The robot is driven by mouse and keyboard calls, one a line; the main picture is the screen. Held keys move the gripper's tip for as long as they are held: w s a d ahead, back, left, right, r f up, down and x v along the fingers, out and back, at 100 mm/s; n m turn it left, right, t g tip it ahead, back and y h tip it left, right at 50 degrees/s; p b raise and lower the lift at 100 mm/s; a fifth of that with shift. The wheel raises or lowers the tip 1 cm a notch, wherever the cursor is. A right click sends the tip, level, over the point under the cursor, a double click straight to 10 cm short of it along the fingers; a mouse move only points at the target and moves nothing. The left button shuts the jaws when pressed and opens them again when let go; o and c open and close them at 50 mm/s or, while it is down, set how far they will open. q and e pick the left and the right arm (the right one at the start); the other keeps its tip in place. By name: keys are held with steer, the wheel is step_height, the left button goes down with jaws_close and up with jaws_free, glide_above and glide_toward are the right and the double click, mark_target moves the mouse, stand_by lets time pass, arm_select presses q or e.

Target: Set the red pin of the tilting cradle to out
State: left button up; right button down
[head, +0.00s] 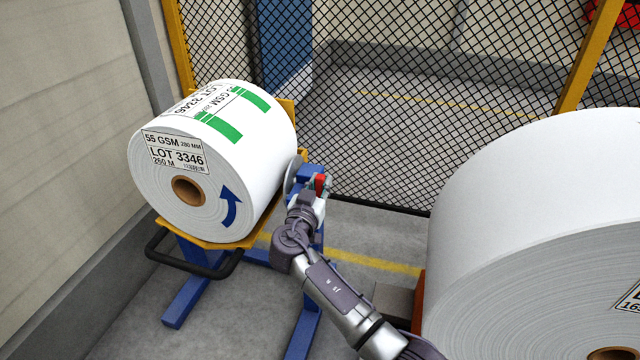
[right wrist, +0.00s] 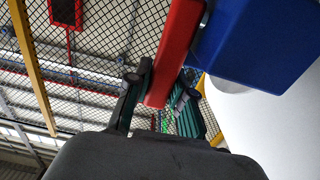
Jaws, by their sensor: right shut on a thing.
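The tilting cradle (head: 216,244) is a yellow tray on a blue stand, with a black bar handle at its front. It bears a white paper roll (head: 215,165) labelled LOT 3346. The red pin (head: 320,182) sits at a blue bracket (head: 308,171) on the cradle's right side. My right gripper (head: 318,196) is at the pin. In the right wrist view the red pin (right wrist: 176,50) runs down between the two fingers of the right gripper (right wrist: 163,88), beside a blue block (right wrist: 262,42). The gripper is shut on the pin. My left gripper is not in view.
A large white roll (head: 545,210) stands close on the right of my right arm. A black mesh fence (head: 400,110) with yellow posts stands behind the cradle. A wall (head: 60,120) is on the left. Grey floor with a yellow line (head: 372,261) lies between cradle and large roll.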

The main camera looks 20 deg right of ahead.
steer(key=s+d, duration=0.1)
steer(key=d, duration=0.1)
steer(key=shift+s+d+f, duration=0.1)
steer(key=shift+s+d, duration=0.25)
steer(key=shift+s, duration=0.05)
steer(key=c, duration=1.2)
jaws_free()
steer(key=shift+d, duration=0.1)
steer(key=shift+c, duration=0.2)
steer(key=shift+o, duration=1.2)
steer(key=shift+s, duration=0.15)
